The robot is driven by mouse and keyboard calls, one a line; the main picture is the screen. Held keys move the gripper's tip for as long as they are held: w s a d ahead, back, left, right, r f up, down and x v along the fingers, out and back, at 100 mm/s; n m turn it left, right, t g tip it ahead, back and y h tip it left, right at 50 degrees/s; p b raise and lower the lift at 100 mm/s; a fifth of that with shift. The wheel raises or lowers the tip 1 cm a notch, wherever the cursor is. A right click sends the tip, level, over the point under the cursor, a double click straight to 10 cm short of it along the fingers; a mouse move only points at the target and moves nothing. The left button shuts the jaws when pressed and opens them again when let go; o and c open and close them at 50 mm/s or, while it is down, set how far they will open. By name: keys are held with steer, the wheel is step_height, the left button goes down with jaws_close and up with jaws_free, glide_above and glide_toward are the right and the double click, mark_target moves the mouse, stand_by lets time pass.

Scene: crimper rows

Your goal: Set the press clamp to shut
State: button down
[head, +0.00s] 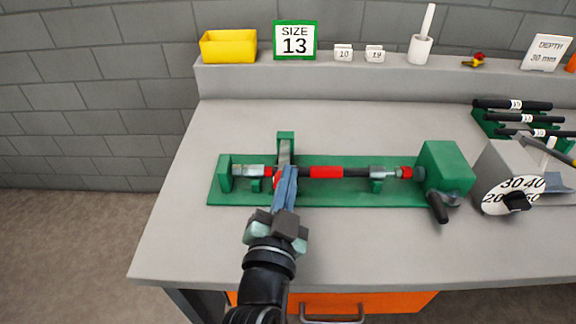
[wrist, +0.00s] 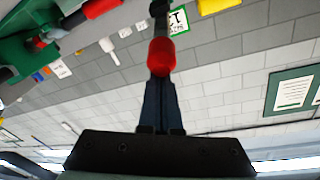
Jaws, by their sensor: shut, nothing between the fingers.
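A long green press fixture (head: 400,186) lies on the bench, carrying a dark rod with a red sleeve (head: 326,172). Near its left end a green post (head: 285,136) stands at the back, with a grey clamp lever (head: 284,152) running from it toward me. A red knob (wrist: 161,56) shows just beyond my fingertips in the wrist view, on a dark bar; it seems to be the lever's end. My gripper (head: 288,172) is shut and empty over the fixture, at the lever. Its fingers partly hide the knob in the head view. Contact cannot be told.
A green block (head: 446,167) with a black handle (head: 438,208) ends the fixture at right. Beside it stands a grey dial unit (head: 503,160). A rack of black tools (head: 515,118) is farther back. A yellow bin (head: 228,46) and size sign (head: 295,40) stand on the ledge. The front bench is clear.

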steer(key=f+b, duration=0.3)
steer(key=b, duration=0.1)
steer(key=s+f+b, duration=0.1)
steer(key=f+b, duration=0.2)
steer(key=b, duration=0.1)
steer(key=shift+s, duration=0.2)
steer(key=shift+f, duration=0.1)
